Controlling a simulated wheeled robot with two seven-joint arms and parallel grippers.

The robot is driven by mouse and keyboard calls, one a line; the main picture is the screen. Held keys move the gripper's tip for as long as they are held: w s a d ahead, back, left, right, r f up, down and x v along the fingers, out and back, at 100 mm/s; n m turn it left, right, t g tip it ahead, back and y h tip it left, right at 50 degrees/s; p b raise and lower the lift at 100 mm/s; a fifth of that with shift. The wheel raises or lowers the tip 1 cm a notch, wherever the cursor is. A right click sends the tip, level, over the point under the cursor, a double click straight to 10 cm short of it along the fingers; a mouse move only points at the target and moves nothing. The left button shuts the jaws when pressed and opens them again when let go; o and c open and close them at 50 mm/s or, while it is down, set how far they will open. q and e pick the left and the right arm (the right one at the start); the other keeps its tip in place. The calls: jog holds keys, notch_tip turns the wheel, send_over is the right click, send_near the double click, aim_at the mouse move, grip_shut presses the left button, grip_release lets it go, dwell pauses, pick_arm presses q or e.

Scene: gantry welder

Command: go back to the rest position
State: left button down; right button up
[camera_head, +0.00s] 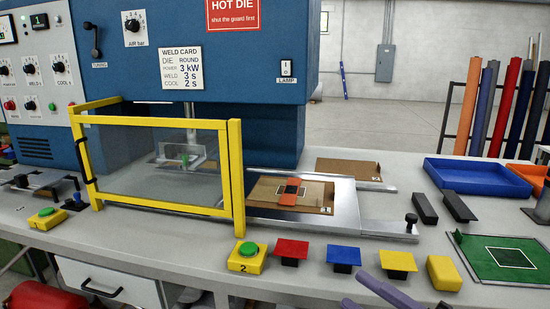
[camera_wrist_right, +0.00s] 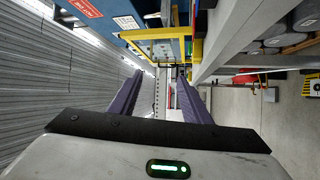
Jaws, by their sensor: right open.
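My right gripper (camera_head: 354,289) shows at the bottom edge of the head view, with purple fingers in front of the workbench. In the right wrist view the right gripper (camera_wrist_right: 158,78) has its two purple fingers well apart, with nothing between them. Most of the right arm is out of the head view. My left gripper is not in view.
The bench carries a blue welder (camera_head: 250,70) with a yellow-framed guard (camera_head: 237,180). A blue tray (camera_head: 475,179) and green board (camera_head: 500,258) are right.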

jog(key=s+d+f+m+t+h, duration=0.1)
jog(key=s+d+f+m+h, duration=0.1)
jog(key=f+m+h, duration=0.5)
jog(key=s+d+f+m+h, duration=0.2)
jog(key=s+f+m+h, duration=0.15)
jog(key=f+m, duration=0.8)
jog(key=s+a+f+m+g+h, duration=0.1)
jog(key=s+f+m+g, duration=0.1)
jog(key=s+f, duration=0.5)
jog(key=s+a+f+m+g+h, duration=0.1)
jog(key=s+a+f+m+g, duration=0.1)
jog(key=s+f+g, duration=0.2)
jog(key=s+f, duration=0.3)
jog(key=f, duration=0.2)
jog(key=shift+a+m, duration=0.3)
jog(key=shift+m, duration=0.05)
jog(key=shift+r, duration=0.1)
